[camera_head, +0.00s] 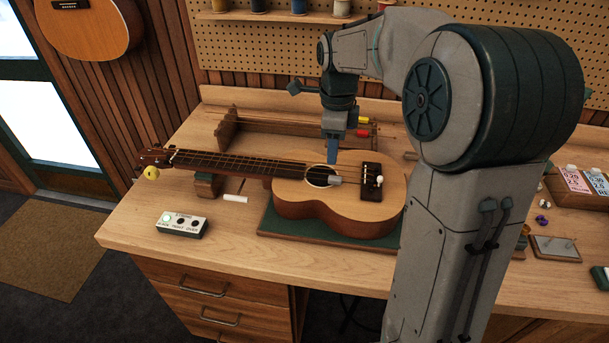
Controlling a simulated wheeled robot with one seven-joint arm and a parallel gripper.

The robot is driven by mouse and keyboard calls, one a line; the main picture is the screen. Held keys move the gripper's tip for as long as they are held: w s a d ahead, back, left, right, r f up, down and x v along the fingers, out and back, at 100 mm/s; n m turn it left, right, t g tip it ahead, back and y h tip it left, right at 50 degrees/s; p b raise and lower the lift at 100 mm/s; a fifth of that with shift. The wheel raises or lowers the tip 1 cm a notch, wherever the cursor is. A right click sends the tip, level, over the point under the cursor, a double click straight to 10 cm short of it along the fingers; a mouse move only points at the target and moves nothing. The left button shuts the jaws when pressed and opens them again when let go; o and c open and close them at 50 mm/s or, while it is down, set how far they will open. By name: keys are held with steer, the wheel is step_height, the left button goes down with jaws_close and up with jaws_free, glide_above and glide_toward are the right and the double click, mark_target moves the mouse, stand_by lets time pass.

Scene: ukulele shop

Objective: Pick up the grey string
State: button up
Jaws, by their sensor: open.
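A ukulele (295,205) lies face up on the bench, its neck pointing left. Several thin strings run along its neck and over the soundhole to the dark bridge (371,182); they are too fine here to tell which one is grey. A small grey piece (335,180) shows on the strings between soundhole and bridge. My gripper (333,161) points down just above the strings at the right edge of the soundhole. It is open, with its blue fingers seen nearly edge-on. Whether they touch a string cannot be told.
The ukulele's body is on a green mat (268,224); its neck is over a support (208,185). A wooden rack (228,128) stands behind. My arm hides part of the bench's right side.

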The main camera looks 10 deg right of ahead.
mark_target(332, 177)
steer(key=f, duration=0.2)
steer(key=f+p, duration=0.1)
steer(key=f, duration=0.4)
steer(key=shift+s+f, duration=0.3)
steer(key=shift+s, duration=0.05)
jaws_close()
